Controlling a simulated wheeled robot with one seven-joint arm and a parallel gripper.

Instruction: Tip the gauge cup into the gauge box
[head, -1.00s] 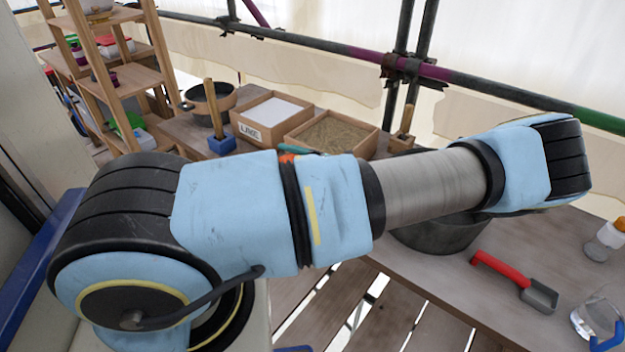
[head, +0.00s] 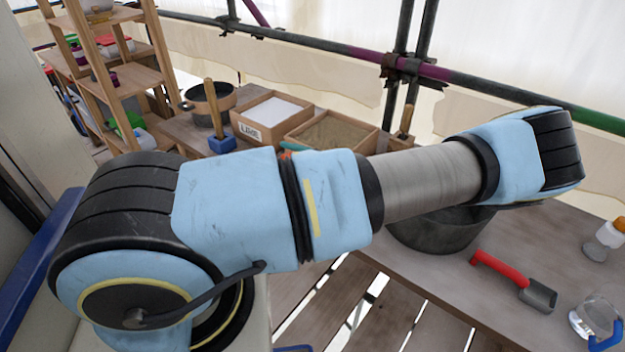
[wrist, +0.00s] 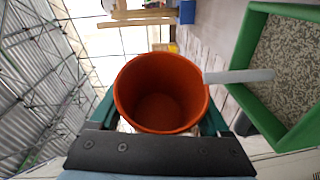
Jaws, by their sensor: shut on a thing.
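The gauge cup, an orange round cup (wrist: 160,95), is in the middle of the wrist view with its mouth facing the camera. Its inside looks bare down to the bottom. A grey bar (wrist: 238,76) sticks out from its right side, probably its handle. My gripper (wrist: 160,122) is shut on the cup, with a teal finger on each side. A green-walled box (wrist: 237,92) holding grey, speckled grit is to the right of the cup, apart from it; it may be the gauge box, but I cannot be sure. The gripper and cup do not show in the head view.
The bench (head: 425,279) holds a black tub (head: 440,232) partly behind my arm, a red-handled scoop (head: 515,279) and a clear jug (head: 595,318). A lime box (head: 270,118) and a sand box (head: 332,134) stand further back. Scaffold tubes (head: 460,75) run behind.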

